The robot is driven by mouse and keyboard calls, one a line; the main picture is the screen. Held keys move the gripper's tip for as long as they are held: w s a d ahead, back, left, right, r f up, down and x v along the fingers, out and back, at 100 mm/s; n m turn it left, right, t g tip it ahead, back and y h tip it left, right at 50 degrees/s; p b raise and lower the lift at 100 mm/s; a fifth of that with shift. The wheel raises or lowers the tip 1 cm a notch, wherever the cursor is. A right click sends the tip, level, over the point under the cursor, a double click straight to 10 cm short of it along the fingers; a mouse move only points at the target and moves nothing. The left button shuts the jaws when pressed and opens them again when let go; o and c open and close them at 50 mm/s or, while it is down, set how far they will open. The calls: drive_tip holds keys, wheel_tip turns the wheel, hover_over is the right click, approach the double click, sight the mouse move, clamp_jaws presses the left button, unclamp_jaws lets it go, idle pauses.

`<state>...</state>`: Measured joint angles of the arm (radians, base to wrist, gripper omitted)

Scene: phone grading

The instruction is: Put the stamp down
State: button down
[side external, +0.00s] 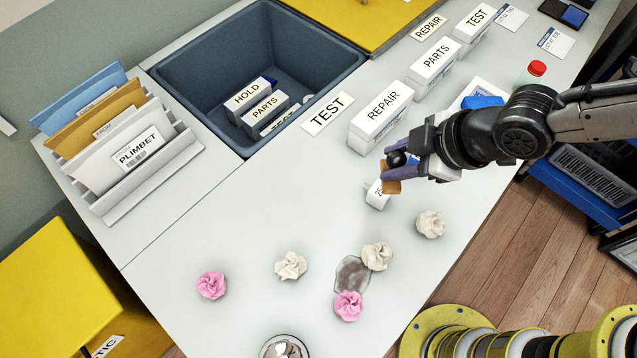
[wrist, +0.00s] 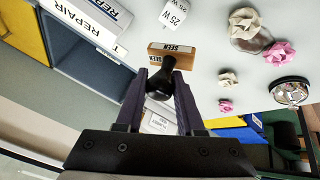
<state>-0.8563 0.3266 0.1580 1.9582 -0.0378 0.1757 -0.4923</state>
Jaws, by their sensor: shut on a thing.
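The stamp has a black round handle and a wooden block (side external: 392,187), and its block reads "SEEN" in the wrist view (wrist: 171,48). My gripper (side external: 400,160) is shut on the black handle, between purple fingers that also show in the wrist view (wrist: 159,82). The stamp is over the pale worktop (side external: 240,230), right beside a white "25 W" cube (side external: 376,197), which also shows in the wrist view (wrist: 174,13). In the side view the block partly overlaps the cube. I cannot tell whether the stamp touches the worktop.
White REPAIR (side external: 381,118) and PARTS (side external: 433,65) boxes stand behind the gripper. Crumpled white (side external: 291,266) and pink (side external: 212,285) balls and a clear puddle (side external: 351,276) lie in front. A dark bin (side external: 190,75) holds boxes. The worktop's left middle is clear.

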drive_tip(key=s, duration=0.2)
drive_tip(key=shift+s+a+n, duration=0.3)
drive_tip(key=shift+n, duration=0.1)
drive_tip(key=shift+w+a+f, duration=0.1)
drive_tip(key=shift+a+f, duration=0.1)
drive_tip(key=shift+a, duration=0.15)
drive_tip(key=w+a+f, duration=0.2)
drive_tip(key=a+f, duration=0.1)
drive_tip(key=w+a+f, duration=0.6)
drive_tip(key=a, duration=0.1)
drive_tip(key=shift+a+f, duration=0.15)
drive_tip(key=shift+f, duration=1.65)
drive_tip(key=shift+f, duration=0.1)
drive_tip(key=c, duration=0.5)
unclamp_jaws()
